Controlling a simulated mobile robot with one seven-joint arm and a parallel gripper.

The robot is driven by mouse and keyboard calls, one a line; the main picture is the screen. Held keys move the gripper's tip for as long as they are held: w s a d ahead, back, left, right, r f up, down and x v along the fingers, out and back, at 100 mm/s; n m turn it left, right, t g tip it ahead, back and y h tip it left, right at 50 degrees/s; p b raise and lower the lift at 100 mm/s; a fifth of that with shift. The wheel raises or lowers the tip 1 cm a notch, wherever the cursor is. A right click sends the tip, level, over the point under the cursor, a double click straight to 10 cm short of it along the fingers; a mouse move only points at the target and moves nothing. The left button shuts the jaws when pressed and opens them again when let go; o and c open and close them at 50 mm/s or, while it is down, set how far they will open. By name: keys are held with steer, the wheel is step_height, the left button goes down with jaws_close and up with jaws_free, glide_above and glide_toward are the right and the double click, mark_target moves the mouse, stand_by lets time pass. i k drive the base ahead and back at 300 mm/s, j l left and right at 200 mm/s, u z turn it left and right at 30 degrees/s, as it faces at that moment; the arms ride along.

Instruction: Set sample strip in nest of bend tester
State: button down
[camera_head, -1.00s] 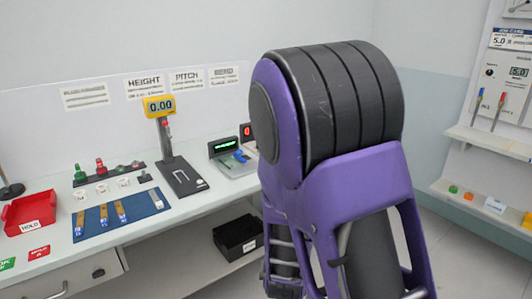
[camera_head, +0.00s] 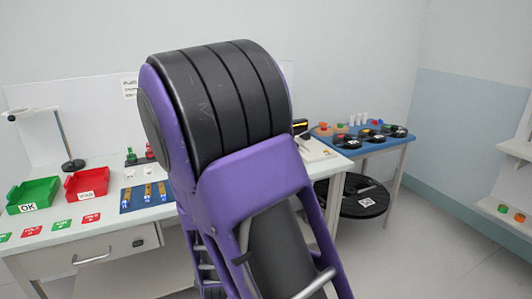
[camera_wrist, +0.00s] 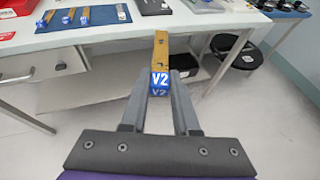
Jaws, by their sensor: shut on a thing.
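In the wrist view, my gripper (camera_wrist: 158,88) is shut on a sample strip (camera_wrist: 161,52), a brass-coloured bar with a blue end block marked V2. The strip points away from me, its far end in front of the white bench (camera_wrist: 110,35). In the head view my arm hides the gripper and the held strip. Several similar strips lie on a blue mat (camera_head: 146,196) on the bench; the mat also shows in the wrist view (camera_wrist: 106,17).
A green OK bin (camera_head: 33,194) and a red bin (camera_head: 87,182) stand on the bench's left. Clear floor (camera_head: 440,215) lies at right.

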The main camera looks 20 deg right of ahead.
mark_target(305, 151)
steer(key=l+u, duration=0.15)
steer(key=u, duration=0.35)
steer(key=i+l+u, duration=0.1)
steer(key=u, duration=0.35)
steer(key=l+u, duration=0.35)
steer(key=k+l+u, duration=0.1)
steer(key=l+u, duration=0.25)
steer(key=l, duration=0.25)
steer(key=k+l+u, duration=0.15)
steer(key=l+u, duration=0.2)
steer(key=k+l+u, duration=0.1)
steer(key=l, duration=0.25)
steer(key=k+l+u, duration=0.15)
steer(key=l, duration=0.2)
steer(key=k+l+u, duration=0.1)
steer(key=l, duration=0.25)
steer(key=k+l+u, duration=0.15)
steer(key=k+l, duration=0.25)
steer(key=l, duration=0.15)
steer(key=k+l, duration=0.2)
steer(key=l, duration=0.2)
steer(key=k+l, duration=0.25)
steer(key=l, duration=0.15)
steer(key=k+l, duration=0.25)
steer(key=l, duration=0.15)
